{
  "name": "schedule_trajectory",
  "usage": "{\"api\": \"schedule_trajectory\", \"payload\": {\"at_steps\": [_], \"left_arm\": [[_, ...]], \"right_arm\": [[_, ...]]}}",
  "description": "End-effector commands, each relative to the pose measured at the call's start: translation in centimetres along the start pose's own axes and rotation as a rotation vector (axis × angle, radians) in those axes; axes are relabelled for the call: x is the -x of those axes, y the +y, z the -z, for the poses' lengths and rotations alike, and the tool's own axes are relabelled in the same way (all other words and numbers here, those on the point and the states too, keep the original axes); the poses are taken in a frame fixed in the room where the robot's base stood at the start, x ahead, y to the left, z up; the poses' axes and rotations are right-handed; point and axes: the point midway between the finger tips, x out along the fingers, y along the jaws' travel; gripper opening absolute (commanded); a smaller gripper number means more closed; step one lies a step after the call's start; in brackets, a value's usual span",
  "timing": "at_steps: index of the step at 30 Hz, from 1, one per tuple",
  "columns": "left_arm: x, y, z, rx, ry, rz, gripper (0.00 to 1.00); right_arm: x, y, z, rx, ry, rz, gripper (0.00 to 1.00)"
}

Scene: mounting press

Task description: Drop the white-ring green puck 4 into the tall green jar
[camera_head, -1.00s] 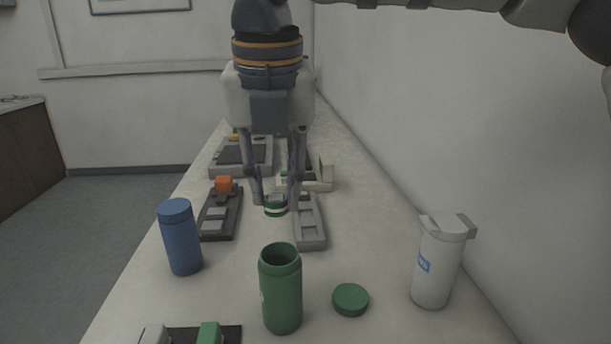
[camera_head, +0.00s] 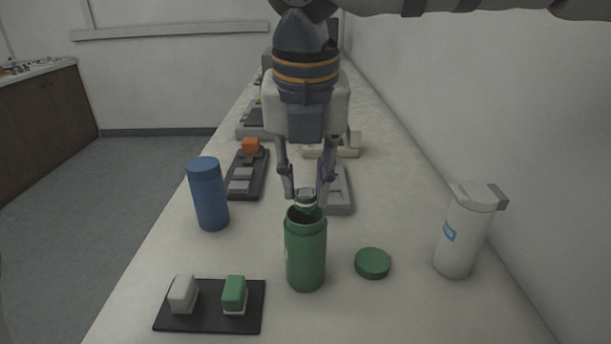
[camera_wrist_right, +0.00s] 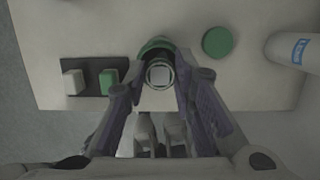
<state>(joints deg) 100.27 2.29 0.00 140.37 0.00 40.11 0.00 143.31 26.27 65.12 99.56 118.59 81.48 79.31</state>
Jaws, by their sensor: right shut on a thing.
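The tall green jar (camera_head: 306,256) stands upright and open on the bench in the head view. My right gripper (camera_head: 305,196) points down and is shut on a small green puck with a white ring (camera_head: 305,205). The puck is at the jar's mouth, low over or just behind its rim; how deep it sits cannot be told. The number is not readable. My left gripper is not in view.
A green lid (camera_head: 373,263) lies right of the jar. A white bottle (camera_head: 465,232) stands farther right, a blue jar (camera_head: 208,195) to the left. A black tray (camera_head: 208,320) with white and green blocks is in front. Grey and dark holders (camera_head: 343,190) stand behind.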

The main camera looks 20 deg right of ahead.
Motion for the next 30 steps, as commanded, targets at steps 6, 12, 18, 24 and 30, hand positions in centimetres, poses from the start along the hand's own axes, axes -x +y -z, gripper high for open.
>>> {"api": "schedule_trajectory", "payload": {"at_steps": [6,12,18,24,30], "left_arm": [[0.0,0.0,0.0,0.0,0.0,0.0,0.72],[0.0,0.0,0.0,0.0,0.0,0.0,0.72],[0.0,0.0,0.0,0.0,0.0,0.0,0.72],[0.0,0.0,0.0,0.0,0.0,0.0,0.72],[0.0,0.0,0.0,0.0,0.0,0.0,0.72]], "right_arm": [[0.05,0.03,0.02,0.0,-0.001,-0.001,0.06],[0.03,0.02,0.02,0.0,0.0,-0.001,0.06],[0.03,0.02,0.02,0.0,0.0,0.0,0.47],[0.02,0.01,0.02,0.0,0.0,0.0,0.47],[0.02,0.01,0.02,0.0,0.0,0.0,0.47]]}}
